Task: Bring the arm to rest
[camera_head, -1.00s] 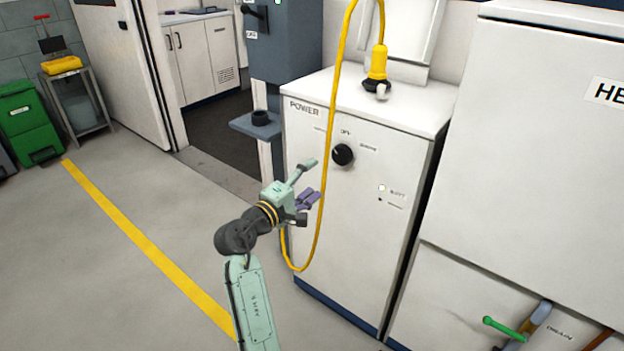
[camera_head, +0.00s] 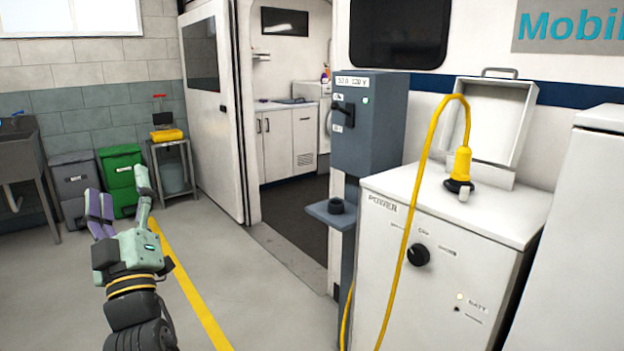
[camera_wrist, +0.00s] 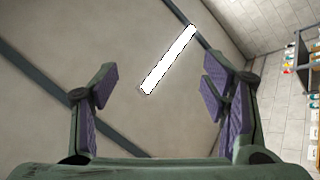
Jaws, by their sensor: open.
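My gripper (camera_head: 122,208) is raised at the lower left of the head view, pointing upward over the floor. Its purple-padded fingers are spread apart with nothing between them. In the wrist view my gripper (camera_wrist: 160,95) is also open and empty, facing the ceiling (camera_wrist: 120,40) with a bright strip light (camera_wrist: 168,62). It touches nothing that I can see.
A white power cabinet (camera_head: 440,225) with a black knob (camera_head: 418,255) stands at the right. A yellow cable (camera_head: 408,222) arches to a yellow plug (camera_head: 462,165) on its top. A grey pedestal (camera_head: 375,120), green bin (camera_head: 120,170) and small stand (camera_head: 172,165) are farther back. Floor (camera_head: 265,300) between is clear.

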